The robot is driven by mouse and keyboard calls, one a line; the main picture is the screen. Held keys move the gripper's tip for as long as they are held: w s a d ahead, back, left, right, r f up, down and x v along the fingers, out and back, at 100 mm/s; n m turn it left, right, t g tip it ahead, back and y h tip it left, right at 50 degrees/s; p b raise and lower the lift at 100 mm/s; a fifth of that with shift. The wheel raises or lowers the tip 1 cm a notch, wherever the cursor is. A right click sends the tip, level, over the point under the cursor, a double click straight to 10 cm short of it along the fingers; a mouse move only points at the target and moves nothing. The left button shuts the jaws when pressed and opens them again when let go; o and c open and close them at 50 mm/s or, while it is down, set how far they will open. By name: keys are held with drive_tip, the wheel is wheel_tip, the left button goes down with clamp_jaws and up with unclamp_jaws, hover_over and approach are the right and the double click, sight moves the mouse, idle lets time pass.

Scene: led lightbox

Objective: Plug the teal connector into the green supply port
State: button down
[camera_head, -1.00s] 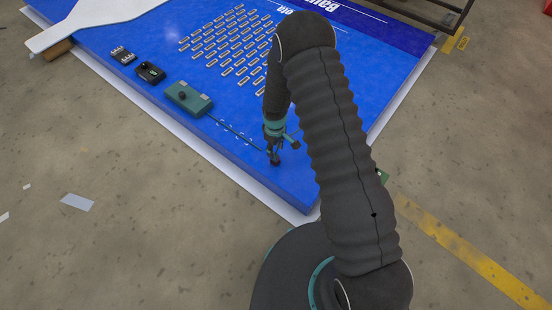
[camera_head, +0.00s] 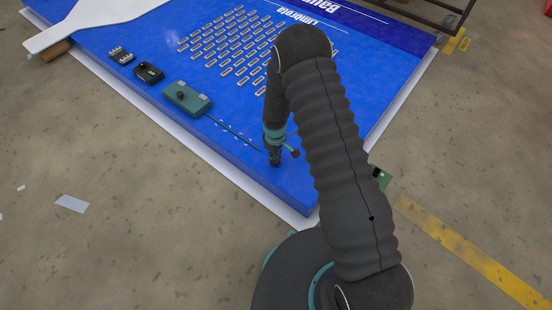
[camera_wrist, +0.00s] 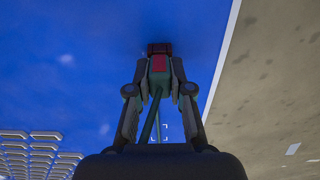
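My gripper (camera_head: 275,160) is low over the near corner of the blue panel. In the wrist view my gripper (camera_wrist: 159,66) has its two fingers closed on the sides of the teal connector (camera_wrist: 158,84), which has a red patch and a dark reddish end. A thin cable (camera_wrist: 153,118) runs from it toward the camera. In the head view a cable (camera_head: 235,132) leads from a teal-green box (camera_head: 187,98) toward my gripper. A green part (camera_head: 383,178) shows at the right, partly hidden by my arm. I cannot tell which is the supply port.
The blue panel (camera_head: 230,170) carries rows of light modules (camera_head: 228,50), a black part (camera_head: 149,72) and a small dark part (camera_head: 121,56). A white board (camera_head: 85,22) is at the upper left.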

drive_tip(key=c, duration=1.6)
unclamp_jaws()
clamp_jaws()
drive_tip(key=shift+r+p, duration=0.5)
drive_tip(key=shift+r, duration=0.6)
drive_tip(key=shift+r+p, duration=0.8)
drive_tip(key=shift+r, duration=1.05)
